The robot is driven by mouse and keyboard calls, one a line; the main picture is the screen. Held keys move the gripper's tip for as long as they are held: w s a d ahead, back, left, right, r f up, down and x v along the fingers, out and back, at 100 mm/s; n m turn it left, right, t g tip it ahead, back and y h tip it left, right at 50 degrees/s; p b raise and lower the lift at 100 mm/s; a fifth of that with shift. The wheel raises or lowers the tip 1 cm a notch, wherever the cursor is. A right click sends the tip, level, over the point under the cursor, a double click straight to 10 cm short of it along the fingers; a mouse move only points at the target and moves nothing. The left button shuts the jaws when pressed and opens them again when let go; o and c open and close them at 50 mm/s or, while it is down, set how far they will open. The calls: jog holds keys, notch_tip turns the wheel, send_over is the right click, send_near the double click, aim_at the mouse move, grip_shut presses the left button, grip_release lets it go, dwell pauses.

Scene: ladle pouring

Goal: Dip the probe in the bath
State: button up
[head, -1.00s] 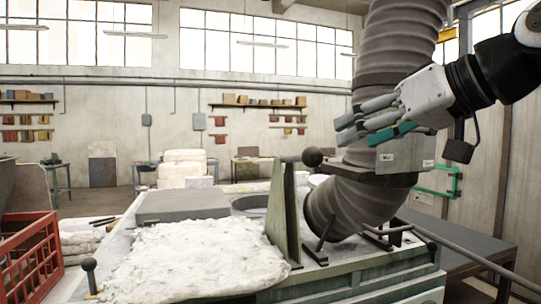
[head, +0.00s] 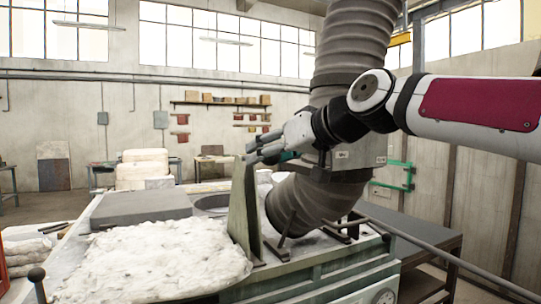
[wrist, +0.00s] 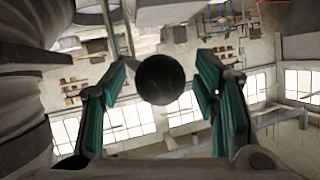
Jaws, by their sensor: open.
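My gripper (head: 258,153) is at the top of the upright green plate (head: 243,215), in front of the large duct. The wrist view shows its teal-padded fingers (wrist: 160,68) spread apart. A dark round knob (wrist: 160,80) lies between them in that view, with a visible gap on each side. I cannot tell how far off it is, or whether it belongs to the probe. The knob is hidden by the gripper in the head view. A round opening (head: 212,201), which looks like the bath, is left of the plate; its inside is barely visible.
A grey slab (head: 142,207) lies left of the opening, with a lumpy white mass (head: 150,260) in front. The ribbed duct (head: 312,205) rises close to the right of the plate. A long rail (head: 440,254) runs along the right, beside a dark table (head: 425,250).

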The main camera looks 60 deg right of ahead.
jog(key=shift+w, duration=0.1)
grip_shut()
jog(key=shift+d+r+p, duration=0.1)
jog(key=shift+r+p, duration=0.25)
jog(key=shift+p, duration=0.15)
jog(key=w+r+g+p, duration=0.1)
jog(key=r+p, duration=0.1)
jog(key=r, duration=0.1)
jog(key=d+r+g+y+p, duration=0.1)
jog(key=r+p, duration=0.2)
jog(key=w+d+r+m+g+p, duration=0.1)
jog(key=r+p, duration=0.1)
jog(key=shift+w+d+r+y, duration=0.1)
jog(key=shift+w+r+y, duration=0.2)
jog(key=shift+r+y, duration=0.1)
jog(key=shift+w+d+r, duration=0.15)
jog(key=shift+w+r, duration=0.15)
jog(key=shift+r, duration=0.1)
jog(key=shift+c, duration=2.2)
grip_release()
jog(key=o, duration=0.4)
jog(key=shift+o, duration=0.2)
